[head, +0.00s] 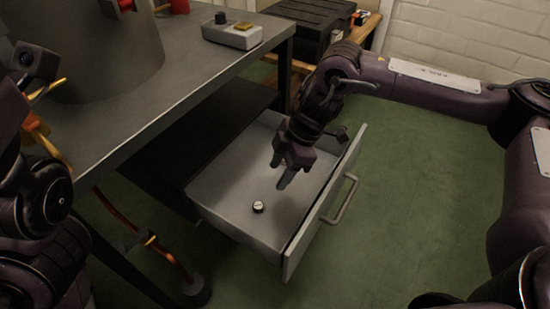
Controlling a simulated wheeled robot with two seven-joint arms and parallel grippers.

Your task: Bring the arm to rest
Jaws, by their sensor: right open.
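My right arm comes in from the right and reaches down over an open grey drawer (225,190). My right gripper (284,172) is open and points down inside the drawer's outline, with nothing seen between its fingers. A small round metal piece with a pale top (258,207) lies on the drawer floor, in front of the gripper and apart from it. My left arm fills the left edge of the picture. A dark part at its upper end (37,62) may be the left gripper, but its fingers cannot be made out.
The drawer's front panel and handle (343,198) stick out over the green floor. A grey workbench (150,120) holds a large grey cylinder (100,50) and a small control box (232,34). A black case (305,25) stands behind. Orange cable hangs below the bench.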

